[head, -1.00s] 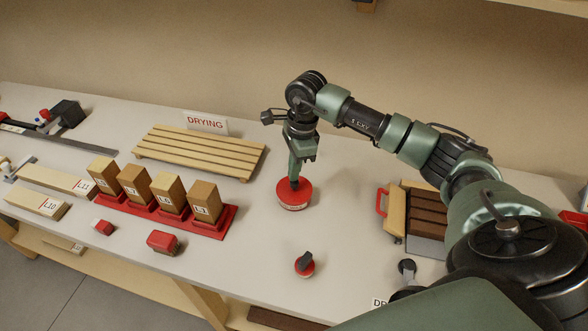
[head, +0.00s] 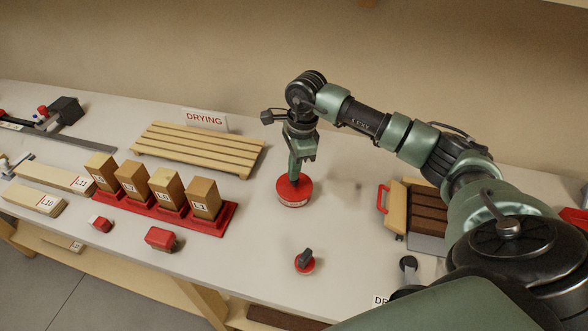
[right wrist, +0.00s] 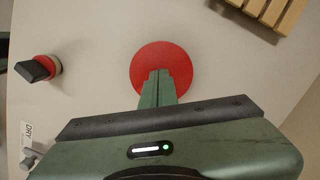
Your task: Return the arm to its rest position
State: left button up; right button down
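My right arm reaches in from the right in the head view. My right gripper (head: 295,178) points down at a round red tin (head: 295,192) with a pale label. In the right wrist view my right gripper (right wrist: 160,74) shows its two green fingers close together, over the middle of the red disc-shaped top of the tin (right wrist: 178,56). I cannot tell whether the fingertips touch the tin or grip a small part of it. My left gripper is not in view.
A slatted wooden rack (head: 200,150) stands behind a red tray (head: 218,226) of labelled wooden blocks. A red-based black knob (head: 305,262) is nearer the front. A case with a red handle (head: 382,198) and brown slabs stands right, near my arm.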

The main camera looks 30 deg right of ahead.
notch_tip(320, 180, up, 7)
jog(key=p, duration=0.3)
dwell(0.6)
jog(key=shift+f, duration=0.1)
dwell(0.4)
